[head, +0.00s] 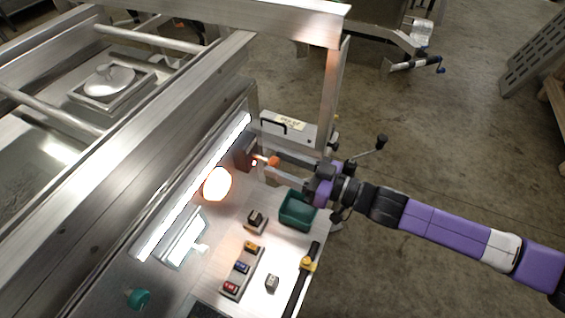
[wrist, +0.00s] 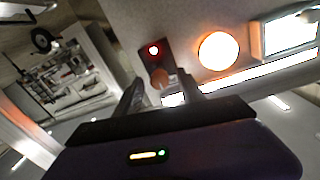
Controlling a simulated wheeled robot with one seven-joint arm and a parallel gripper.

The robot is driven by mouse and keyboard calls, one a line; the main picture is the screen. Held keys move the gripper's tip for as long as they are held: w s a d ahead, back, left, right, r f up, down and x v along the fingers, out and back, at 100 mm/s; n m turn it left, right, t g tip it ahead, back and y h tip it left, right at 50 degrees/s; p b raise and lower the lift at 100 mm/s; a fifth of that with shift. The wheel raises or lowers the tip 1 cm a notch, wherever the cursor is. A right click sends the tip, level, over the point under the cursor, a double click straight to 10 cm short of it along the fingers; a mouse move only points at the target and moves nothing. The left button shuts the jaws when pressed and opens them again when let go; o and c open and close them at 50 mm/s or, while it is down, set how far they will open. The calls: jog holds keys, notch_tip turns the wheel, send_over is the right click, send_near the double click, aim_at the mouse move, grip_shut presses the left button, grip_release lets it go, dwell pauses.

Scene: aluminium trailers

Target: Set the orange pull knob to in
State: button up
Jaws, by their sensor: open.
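The orange pull knob (head: 273,161) sticks out from a dark box (head: 245,152) on the upright aluminium panel. In the wrist view the knob (wrist: 159,77) looks brownish orange, below a lit red lamp (wrist: 153,50) on the same box. My gripper (head: 271,165) reaches in from the right with its fingers open. In the wrist view the fingertips (wrist: 161,84) stand on either side of the knob, with space between each finger and it. I cannot tell how far the knob is pulled out or whether a finger touches it.
A round glowing lamp (head: 217,184) and a bright light strip (head: 195,188) are on the panel beside the box. A green bin (head: 298,210), a switch strip (head: 241,270) and small blocks lie on the shelf below. A metal post (head: 334,95) stands behind my gripper.

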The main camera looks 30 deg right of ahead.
jog(key=shift+c, duration=0.5)
grip_shut()
dwell(0.8)
